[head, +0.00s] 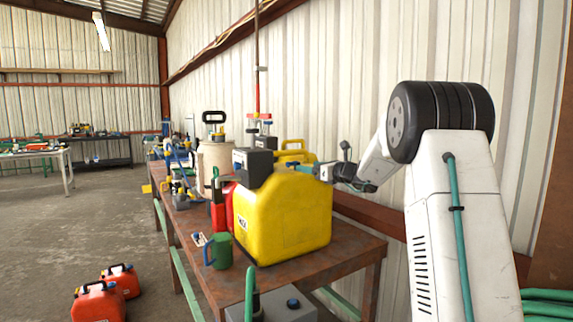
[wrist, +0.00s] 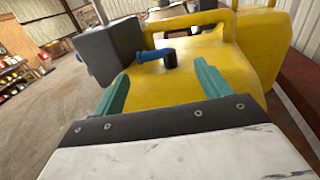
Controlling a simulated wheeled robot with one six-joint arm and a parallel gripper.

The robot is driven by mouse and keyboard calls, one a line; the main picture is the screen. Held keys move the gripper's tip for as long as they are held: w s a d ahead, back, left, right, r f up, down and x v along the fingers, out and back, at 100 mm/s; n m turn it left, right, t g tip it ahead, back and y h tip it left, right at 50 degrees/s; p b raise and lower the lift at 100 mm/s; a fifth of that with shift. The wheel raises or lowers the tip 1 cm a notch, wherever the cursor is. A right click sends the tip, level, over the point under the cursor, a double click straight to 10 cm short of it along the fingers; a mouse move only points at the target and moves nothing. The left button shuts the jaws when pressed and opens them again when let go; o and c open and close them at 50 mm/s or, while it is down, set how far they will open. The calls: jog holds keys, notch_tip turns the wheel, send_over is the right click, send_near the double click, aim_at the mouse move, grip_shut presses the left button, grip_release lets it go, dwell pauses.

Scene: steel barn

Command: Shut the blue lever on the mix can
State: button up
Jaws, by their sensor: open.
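The blue lever (wrist: 150,55) sticks out sideways from this block and ends in a dark tip. My gripper (wrist: 162,82) is open and empty over the can's top, its teal fingers apart. The lever lies just beyond the fingertips, seemingly untouched. In the head view my gripper (head: 303,167) is small and partly unclear.
The rusty-brown workbench (head: 345,262) also bears a green mug (head: 220,251), a red can (head: 222,207) and a cream container (head: 214,165) beside the yellow can. Red cans (head: 98,302) stand on the floor. The corrugated wall is close behind.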

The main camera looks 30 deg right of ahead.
aim_at(294, 164)
jog(key=x, duration=0.5)
jog(key=a+x, duration=0.1)
jog(key=x, duration=0.2)
jog(key=shift+w, duration=0.1)
